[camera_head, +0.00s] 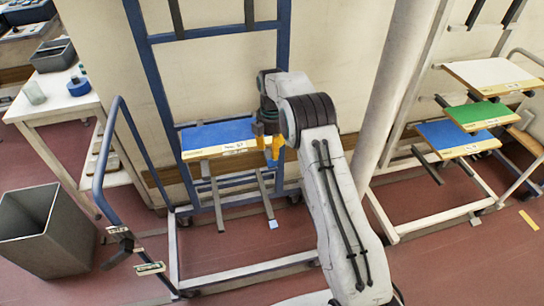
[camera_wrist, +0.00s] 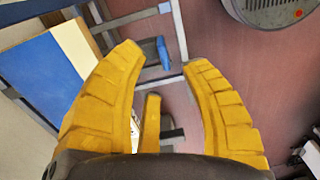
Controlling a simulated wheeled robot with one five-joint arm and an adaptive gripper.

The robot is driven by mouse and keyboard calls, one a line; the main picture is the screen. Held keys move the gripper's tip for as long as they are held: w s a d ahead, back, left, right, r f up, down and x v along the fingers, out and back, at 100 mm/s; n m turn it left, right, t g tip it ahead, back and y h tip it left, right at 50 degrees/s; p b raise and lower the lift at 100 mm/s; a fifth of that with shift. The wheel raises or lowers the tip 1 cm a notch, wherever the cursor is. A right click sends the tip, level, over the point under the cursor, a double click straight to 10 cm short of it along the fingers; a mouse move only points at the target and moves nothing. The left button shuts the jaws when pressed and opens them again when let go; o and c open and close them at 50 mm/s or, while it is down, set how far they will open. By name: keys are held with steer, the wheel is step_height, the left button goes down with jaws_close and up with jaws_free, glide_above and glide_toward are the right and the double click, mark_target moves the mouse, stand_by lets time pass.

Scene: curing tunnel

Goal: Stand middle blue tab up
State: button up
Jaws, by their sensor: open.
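My gripper (camera_head: 267,146) has yellow fingers and is open and empty, in front of the blue upright rack at the right end of a blue-topped board. In the wrist view the gripper (camera_wrist: 160,55) has its fingers spread. A small blue tab (camera_wrist: 163,53) shows beyond and between the fingertips, at the end of a grey support bar, apart from them. In the head view a small pale blue tab (camera_head: 273,225) is at the front end of a lower support bar. I cannot tell if it lies flat or is tilted. No other tab is clear; my arm hides part of the rack.
The blue-topped board (camera_head: 218,137) rests on the blue rack (camera_head: 165,110). A pale post (camera_head: 388,85) stands right of my arm. A second rack holds white, green (camera_head: 478,116) and blue boards. A grey bin (camera_head: 45,232) and a white table (camera_head: 55,100) are at left.

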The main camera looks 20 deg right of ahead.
step_height(320, 180, up, 6)
steer(key=shift+r, duration=0.15)
stand_by(1.1)
